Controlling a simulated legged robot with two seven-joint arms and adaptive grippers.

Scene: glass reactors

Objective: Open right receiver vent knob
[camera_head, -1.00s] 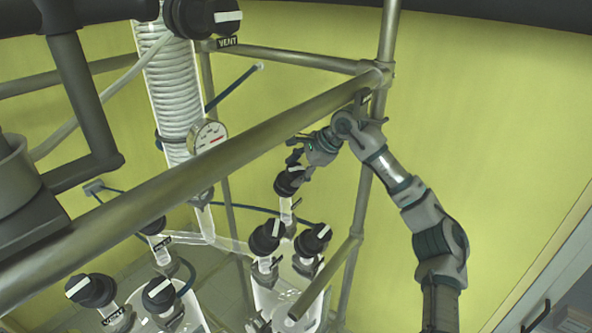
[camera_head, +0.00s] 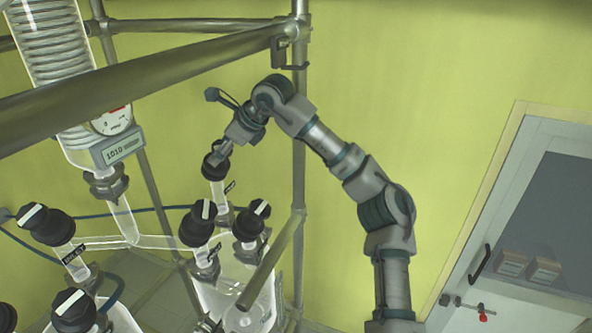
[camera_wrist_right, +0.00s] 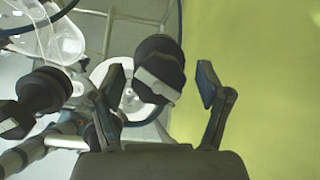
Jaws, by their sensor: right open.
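A black knob (camera_head: 214,163) sits on top of a glass neck at the back of the right-hand receiver (camera_head: 240,293). A small dark label beside its neck is too small to read. My right gripper (camera_head: 221,151) comes down to this knob from the upper right. In the right wrist view the knob (camera_wrist_right: 161,66), with a pale bar on its face, lies between the spread fingers of the gripper (camera_wrist_right: 160,84). Gaps show on both sides, wider on the right. My left gripper is in no view.
Two more black knobs, one at left (camera_head: 199,223) and one at right (camera_head: 251,220), stand just in front on the same receiver. A thick metal rail (camera_head: 150,78) crosses above, and a frame post (camera_head: 299,150) stands behind my arm. Open wall lies to the right.

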